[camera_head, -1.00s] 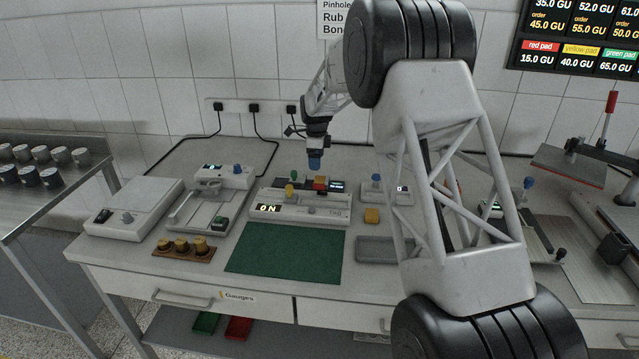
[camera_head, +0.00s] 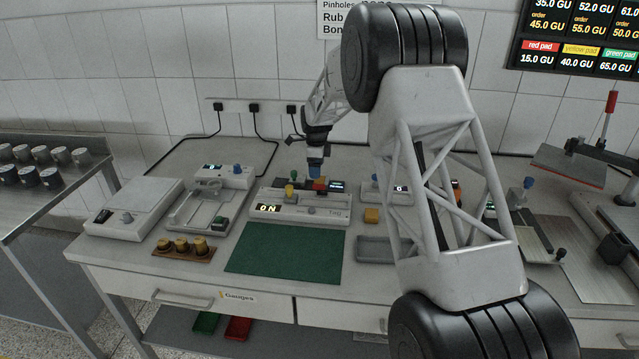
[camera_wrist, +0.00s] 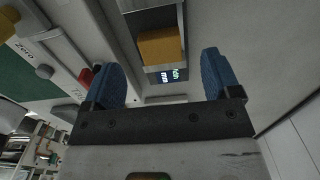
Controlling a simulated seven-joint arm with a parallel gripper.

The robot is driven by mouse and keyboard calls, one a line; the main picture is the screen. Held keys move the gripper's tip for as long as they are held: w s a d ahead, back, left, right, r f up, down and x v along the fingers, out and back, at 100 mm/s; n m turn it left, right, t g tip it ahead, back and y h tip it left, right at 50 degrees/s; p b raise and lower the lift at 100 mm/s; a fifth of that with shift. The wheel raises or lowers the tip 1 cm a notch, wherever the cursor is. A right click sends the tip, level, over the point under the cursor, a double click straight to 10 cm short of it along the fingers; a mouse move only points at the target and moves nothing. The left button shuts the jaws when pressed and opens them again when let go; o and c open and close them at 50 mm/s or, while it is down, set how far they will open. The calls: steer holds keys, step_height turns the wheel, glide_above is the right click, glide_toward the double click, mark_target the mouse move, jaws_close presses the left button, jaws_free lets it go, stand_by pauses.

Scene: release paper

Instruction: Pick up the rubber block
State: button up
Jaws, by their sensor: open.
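An amber block (camera_wrist: 160,47), which may be the rubber block, sits on a grey surface by a small display in the wrist view. In the head view, a small orange-red shape (camera_head: 320,184) shows at the back of the long tester, just below my gripper (camera_head: 315,172). In the wrist view my gripper (camera_wrist: 162,74) is open, its two blue fingers apart, with the block in line with the gap and beyond the tips. No contact is visible. A second yellow block (camera_head: 371,215) lies on the bench to the right of the tester.
The long tester (camera_head: 290,208) carries yellow, green and red knobs near my gripper. A green mat (camera_head: 285,248) lies in front, with a grey tray (camera_head: 374,248) to its right. A blue-knobbed device (camera_head: 378,190) stands right of the tester. My arm hides part of the bench.

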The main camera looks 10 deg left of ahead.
steer(key=shift+f, duration=2.25)
steer(key=c, duration=1.1)
steer(key=shift+r, duration=0.1)
steer(key=shift+r, duration=4.95)
